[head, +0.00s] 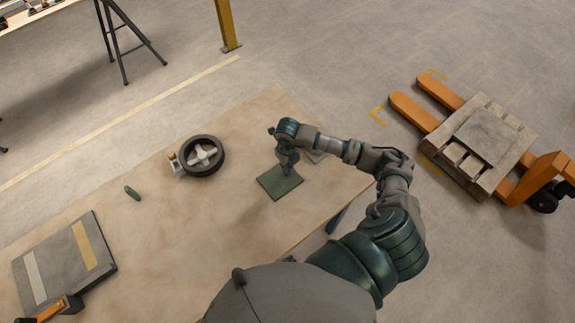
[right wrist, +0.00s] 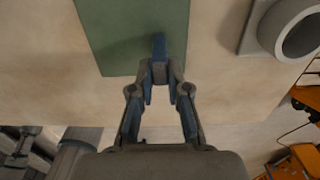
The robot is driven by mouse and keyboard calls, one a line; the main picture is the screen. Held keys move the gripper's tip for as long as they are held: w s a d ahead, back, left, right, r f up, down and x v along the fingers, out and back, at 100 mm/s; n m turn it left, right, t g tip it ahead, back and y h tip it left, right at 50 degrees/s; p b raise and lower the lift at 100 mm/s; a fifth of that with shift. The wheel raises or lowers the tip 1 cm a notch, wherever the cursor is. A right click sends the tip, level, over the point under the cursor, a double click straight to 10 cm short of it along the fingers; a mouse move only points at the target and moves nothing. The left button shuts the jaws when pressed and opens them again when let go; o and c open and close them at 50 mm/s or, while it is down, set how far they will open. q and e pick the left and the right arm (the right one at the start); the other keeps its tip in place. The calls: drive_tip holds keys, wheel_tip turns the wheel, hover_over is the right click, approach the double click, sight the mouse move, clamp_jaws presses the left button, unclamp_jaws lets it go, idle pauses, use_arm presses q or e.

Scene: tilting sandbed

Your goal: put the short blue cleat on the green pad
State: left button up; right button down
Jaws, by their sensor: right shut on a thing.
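The green pad (head: 272,187) lies flat on the table, and it fills the upper part of the right wrist view (right wrist: 120,35). My right gripper (head: 287,168) points down over the pad. In the right wrist view, its fingertips (right wrist: 159,72) are shut on a small blue piece, the short blue cleat (right wrist: 159,44), which sticks out past them. The cleat appears over the pad near its edge; I cannot tell whether it touches the pad. In the head view the gripper mostly hides the cleat. My left gripper is not in view.
On the table (head: 190,225) are a black wheel (head: 219,158), a small green piece (head: 132,193) and a grey board with stripes (head: 62,262). A grey round part (right wrist: 288,25) stands right of the pad. A pallet jack (head: 410,112) is on the floor at right.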

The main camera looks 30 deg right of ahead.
drive_tip(key=shift+f, duration=0.4)
drive_tip(key=shift+f, duration=0.1)
drive_tip(key=c, duration=1.1)
unclamp_jaws()
drive_tip(key=shift+c, duration=0.2)
wheel_tip(320, 180, up, 12)
drive_tip(key=b, duration=0.1)
